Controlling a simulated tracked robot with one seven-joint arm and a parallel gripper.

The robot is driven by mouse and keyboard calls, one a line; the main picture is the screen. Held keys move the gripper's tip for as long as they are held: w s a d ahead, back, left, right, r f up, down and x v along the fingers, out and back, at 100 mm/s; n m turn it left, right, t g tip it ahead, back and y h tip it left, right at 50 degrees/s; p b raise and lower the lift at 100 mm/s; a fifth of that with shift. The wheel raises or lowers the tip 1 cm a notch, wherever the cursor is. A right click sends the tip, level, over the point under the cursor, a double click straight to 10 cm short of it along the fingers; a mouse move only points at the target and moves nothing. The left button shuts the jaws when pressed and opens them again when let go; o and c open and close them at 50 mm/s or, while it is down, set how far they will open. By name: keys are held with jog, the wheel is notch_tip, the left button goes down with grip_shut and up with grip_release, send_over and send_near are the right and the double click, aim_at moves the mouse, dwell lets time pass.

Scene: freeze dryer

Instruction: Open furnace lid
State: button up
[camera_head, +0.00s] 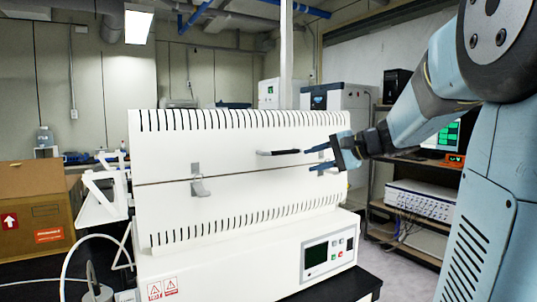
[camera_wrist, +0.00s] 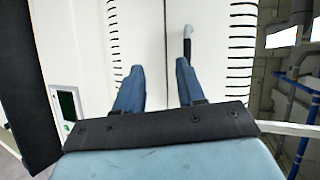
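The white furnace (camera_head: 240,215) stands on a bench in the head view. Its slotted upper half, the lid (camera_head: 222,133), meets the lower half at a thin seam and looks closed. A black handle (camera_head: 278,152) sticks out of the lid just above the seam. It also shows in the wrist view (camera_wrist: 187,42), beyond the tip of the right finger. My gripper (camera_head: 309,159) is open and empty in front of the furnace, to the right of the handle. In the wrist view, the blue fingers of my gripper (camera_wrist: 159,76) point at the front, either side of the seam.
A metal latch (camera_head: 199,183) sits across the seam left of centre. A control panel (camera_head: 329,256) is on the furnace base. A cardboard box (camera_head: 40,215) and a white stand (camera_head: 103,190) are at the left. A shelf with a white instrument (camera_head: 421,200) is at the right.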

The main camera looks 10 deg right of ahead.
aim_at(288, 152)
jog(key=w+d+r+m+t, duration=0.1)
jog(key=w+d+r+t, duration=0.1)
jog(key=w+d, duration=0.2)
jog(key=shift+y, duration=0.3)
jog(key=x, duration=1.3)
jog(key=shift+a+r, duration=0.15)
jog(key=shift+a, duration=0.05)
jog(key=shift+c, duration=0.4)
grip_shut()
